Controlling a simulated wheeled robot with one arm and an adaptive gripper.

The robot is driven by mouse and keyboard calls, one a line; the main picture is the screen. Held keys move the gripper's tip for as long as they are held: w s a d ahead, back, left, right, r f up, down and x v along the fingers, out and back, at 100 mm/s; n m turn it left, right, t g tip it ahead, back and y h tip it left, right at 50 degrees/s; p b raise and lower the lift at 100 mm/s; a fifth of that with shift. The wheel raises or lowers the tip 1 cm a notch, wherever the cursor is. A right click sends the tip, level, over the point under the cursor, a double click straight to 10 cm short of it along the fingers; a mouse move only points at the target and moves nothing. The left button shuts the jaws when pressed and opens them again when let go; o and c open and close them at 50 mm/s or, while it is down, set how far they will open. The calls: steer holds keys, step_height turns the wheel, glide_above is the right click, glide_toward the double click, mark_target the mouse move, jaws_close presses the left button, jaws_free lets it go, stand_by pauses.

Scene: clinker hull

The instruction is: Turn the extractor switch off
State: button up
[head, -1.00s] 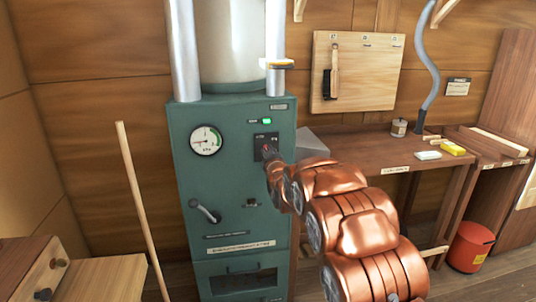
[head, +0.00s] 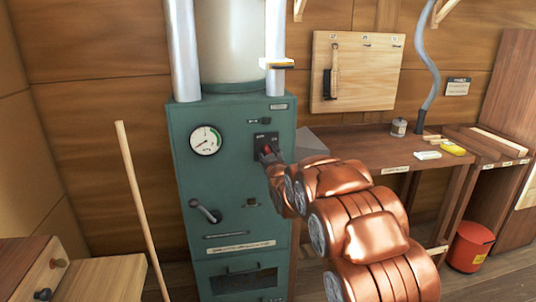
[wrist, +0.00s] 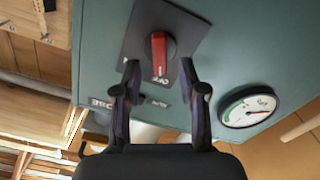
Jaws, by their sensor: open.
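The extractor switch is a red-faced rotary knob (wrist: 159,53) on a dark plate on the green cabinet (head: 185,170). In the wrist view its red bar points at lettering that seems to read OFF. The knob also shows in the head view (head: 267,149), partly hidden by my gripper (head: 272,158). In the wrist view my gripper (wrist: 160,66) is open, with one fingertip on each side of the knob. A gap shows on both sides; contact cannot be told. The small lamp (head: 266,120) above the switch is dark.
A round gauge (head: 205,140) and a lever handle (head: 206,211) are on the same cabinet front. A broom-like pole (head: 140,205) leans at its left. A workbench (head: 360,150) with a tin, a yellow block and a red bin (head: 470,246) are on the right.

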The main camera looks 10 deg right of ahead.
steer(key=s, duration=0.9)
steer(key=shift+s, duration=0.25)
steer(key=shift+s, duration=0.1)
steer(key=s+f+m+g+p, duration=0.1)
steer(key=s+g, duration=0.9)
steer(key=s, duration=1.7)
steer(key=s+f+m+g+p, duration=0.2)
steer(key=s+g, duration=0.7)
steer(key=s, duration=1.8)
steer(key=m+p, duration=0.2)
steer(key=p, duration=0.2)
steer(key=shift+s+g, duration=0.15)
steer(key=shift+g, duration=0.25)
steer(key=shift+c, duration=0.3)
